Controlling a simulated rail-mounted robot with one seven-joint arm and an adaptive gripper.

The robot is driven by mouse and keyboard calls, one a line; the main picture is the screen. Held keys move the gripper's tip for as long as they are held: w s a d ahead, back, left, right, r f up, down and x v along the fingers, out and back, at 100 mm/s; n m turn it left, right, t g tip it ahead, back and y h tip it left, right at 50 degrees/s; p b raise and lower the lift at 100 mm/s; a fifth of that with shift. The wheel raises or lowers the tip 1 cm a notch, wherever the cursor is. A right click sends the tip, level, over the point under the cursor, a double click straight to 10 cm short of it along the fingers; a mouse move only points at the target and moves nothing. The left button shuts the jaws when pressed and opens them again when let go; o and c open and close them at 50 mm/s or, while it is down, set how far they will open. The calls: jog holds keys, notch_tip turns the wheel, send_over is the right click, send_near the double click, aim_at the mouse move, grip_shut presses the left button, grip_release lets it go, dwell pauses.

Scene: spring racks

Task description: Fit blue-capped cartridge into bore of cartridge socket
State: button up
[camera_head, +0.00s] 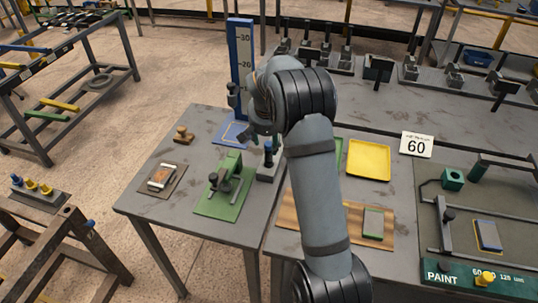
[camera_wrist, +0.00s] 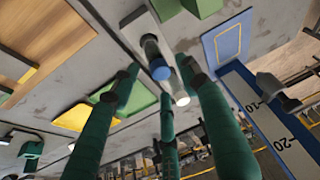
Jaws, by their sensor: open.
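A blue-capped cartridge (camera_wrist: 158,62) with a grey body shows between the spread fingers of my gripper (camera_wrist: 158,74) in the wrist view. Its blue cap faces the camera, and the fingers look apart from it. It stands at a light grey block (camera_wrist: 135,28), apparently the cartridge socket. How deep the cartridge sits in the bore cannot be told. A bright round end (camera_wrist: 182,99) shows just beside it. In the head view, the blue cap (camera_head: 268,148) and grey block (camera_head: 268,172) show beside my arm, which partly hides this area; the fingertips are not clear there.
A green fixture (camera_head: 225,185) stands left of the block. A blue upright scale (camera_head: 240,62) rises behind. A yellow tray (camera_head: 368,160) and wooden board (camera_head: 335,222) lie right. Blue- and yellow-capped pieces (camera_head: 32,186) stand at the far left.

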aim_at(269, 157)
jog(key=shift+x, duration=1.35)
jog(key=c, duration=0.3)
jog(key=c, duration=0.8)
grip_shut()
